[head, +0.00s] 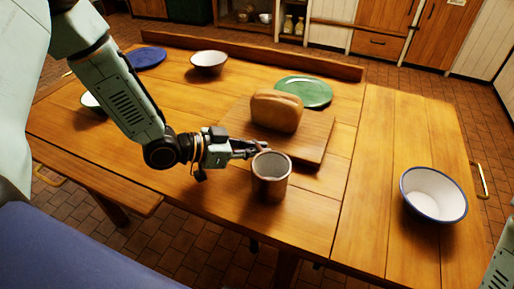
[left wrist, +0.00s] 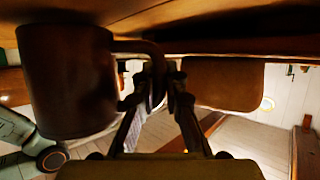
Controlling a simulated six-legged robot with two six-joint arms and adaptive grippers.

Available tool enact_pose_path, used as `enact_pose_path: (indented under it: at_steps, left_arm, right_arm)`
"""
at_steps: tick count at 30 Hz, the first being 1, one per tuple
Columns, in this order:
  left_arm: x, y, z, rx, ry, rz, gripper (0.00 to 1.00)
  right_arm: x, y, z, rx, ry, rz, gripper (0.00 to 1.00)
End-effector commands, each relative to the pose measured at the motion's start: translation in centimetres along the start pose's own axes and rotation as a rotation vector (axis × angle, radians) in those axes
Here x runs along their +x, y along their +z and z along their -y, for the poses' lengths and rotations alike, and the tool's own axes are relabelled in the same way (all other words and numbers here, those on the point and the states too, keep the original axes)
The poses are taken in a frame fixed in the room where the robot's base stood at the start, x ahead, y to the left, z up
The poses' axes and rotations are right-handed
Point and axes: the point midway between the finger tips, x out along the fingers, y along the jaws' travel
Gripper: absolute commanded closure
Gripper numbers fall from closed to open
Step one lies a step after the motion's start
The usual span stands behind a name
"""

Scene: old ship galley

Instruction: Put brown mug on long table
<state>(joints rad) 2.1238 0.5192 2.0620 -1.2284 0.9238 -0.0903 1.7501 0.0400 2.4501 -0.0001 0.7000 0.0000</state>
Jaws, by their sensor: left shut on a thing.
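The brown mug (head: 271,178) is upright at the near edge side of the long wooden table (head: 215,205), in front of the cutting board. Its handle side faces my left gripper (head: 258,150). In the left wrist view, which is upside down, the mug (left wrist: 68,82) fills the left side and the fingers (left wrist: 160,85) are shut on its handle (left wrist: 140,48). The mug's base is at or just above the tabletop; I cannot tell whether it touches. My right gripper is not in view.
A bread loaf (head: 276,110) sits on a cutting board (head: 313,148) behind the mug. A green plate (head: 312,91), a white bowl (head: 209,61), a blue plate (head: 148,57) and a blue-rimmed bowl (head: 433,194) stand around. A bench (head: 95,183) runs along the near side.

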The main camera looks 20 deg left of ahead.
Motion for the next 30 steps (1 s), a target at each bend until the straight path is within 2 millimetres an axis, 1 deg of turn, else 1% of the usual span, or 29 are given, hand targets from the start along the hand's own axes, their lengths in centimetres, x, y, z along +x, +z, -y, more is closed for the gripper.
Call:
enact_pose_path:
  at_steps: [14, 15, 24, 30]
  left_arm:
    - [0.35, 0.78, 0.02, 0.000, 0.000, -0.001, 1.00]
    - [0.36, 0.80, 0.02, 0.000, 0.000, -0.001, 0.89]
    - [0.33, 0.76, 0.00, 0.000, 0.000, -0.001, 0.63]
    - [0.33, 0.77, -0.01, 0.000, 0.000, 0.000, 0.63]
  right_arm:
    - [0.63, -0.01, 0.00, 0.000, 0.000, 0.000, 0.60]
    - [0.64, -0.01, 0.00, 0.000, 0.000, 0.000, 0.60]
    - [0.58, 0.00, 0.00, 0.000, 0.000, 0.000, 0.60]
    - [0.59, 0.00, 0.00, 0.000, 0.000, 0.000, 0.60]
